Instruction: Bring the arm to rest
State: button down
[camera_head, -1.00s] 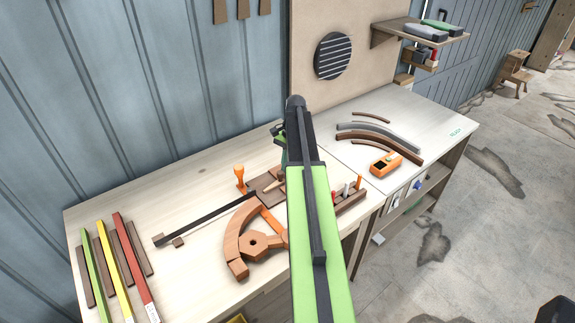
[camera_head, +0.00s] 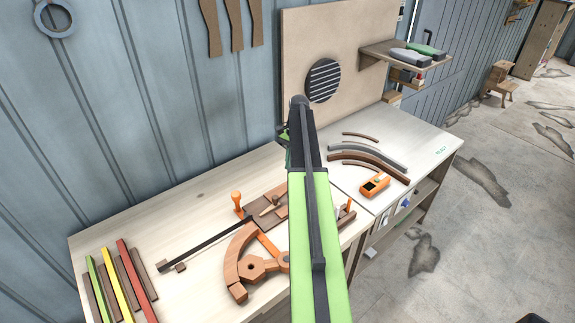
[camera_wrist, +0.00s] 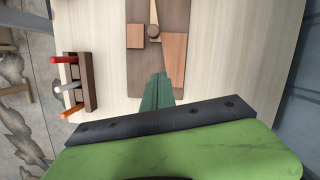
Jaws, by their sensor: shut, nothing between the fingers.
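My green and black arm stretches up the middle of the head view, over the workbench (camera_head: 190,225). My gripper (camera_wrist: 157,88) shows in the wrist view as narrow dark green fingers, shut with nothing between them. It points toward a brown wooden block piece (camera_wrist: 150,60) on the pale bench top. In the head view the gripper is mostly hidden behind the arm; only a bit of dark green shows at the arm's far left side. I cannot tell its exact height above the bench.
A curved wooden jig (camera_head: 237,262) lies left of the arm. Green, yellow and red strips (camera_head: 115,270) lie at the bench's left end. Curved strips (camera_head: 365,155) and an orange device (camera_head: 374,185) lie to the right. A small rack (camera_wrist: 83,85) holds handled tools. A shelf (camera_head: 378,56) hangs behind.

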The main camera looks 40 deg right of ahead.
jog(key=shift+f, duration=0.15)
jog(key=w+a+f+n+g+b, duration=0.15)
jog(key=w+a, duration=0.25)
jog(key=a, duration=0.9)
jog(key=w+a+f+n+t+b, duration=0.1)
jog(key=w+a+n, duration=0.3)
jog(key=a, duration=0.9)
jog(key=s+a+n+h, duration=0.1)
jog(key=s+a+n, duration=0.2)
jog(key=a, duration=0.4)
jog(key=s+a+f+n+h, duration=0.1)
jog(key=s+a+n, duration=0.3)
jog(key=a, duration=0.4)
jog(key=s+a+n+b, duration=0.1)
jog(key=s+a+n, duration=0.2)
jog(key=a, duration=0.5)
jog(key=shift+s+a+f+n+t+h, duration=0.15)
jog(key=shift+s+f+n+t+h, duration=0.25)
jog(key=shift+s, duration=0.25)
